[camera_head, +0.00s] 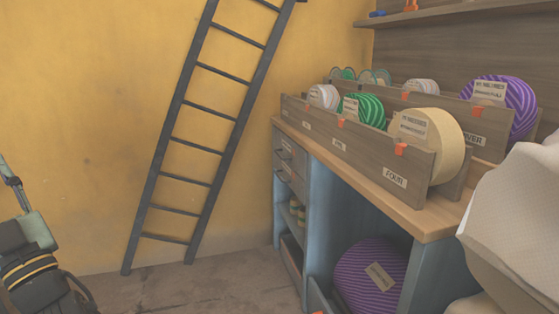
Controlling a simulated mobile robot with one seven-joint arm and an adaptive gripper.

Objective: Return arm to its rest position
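My gripper is not seen in the head view, so whether it is open or shut does not show. A dark grey and green piece with yellow bands and a black cable (35,265) enters at the lower left edge. I cannot tell whether it is part of my arm. It is cut off by the picture's edge, and no fingertips show on it.
A blue workbench with a wooden top (425,218) stands at the right. It bears wooden racks (365,147) of striped and plain rolls. A purple roll (370,275) sits below. A pale cloth-like shape (515,215) blocks the right edge. A dark ladder (170,135) leans on the yellow wall.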

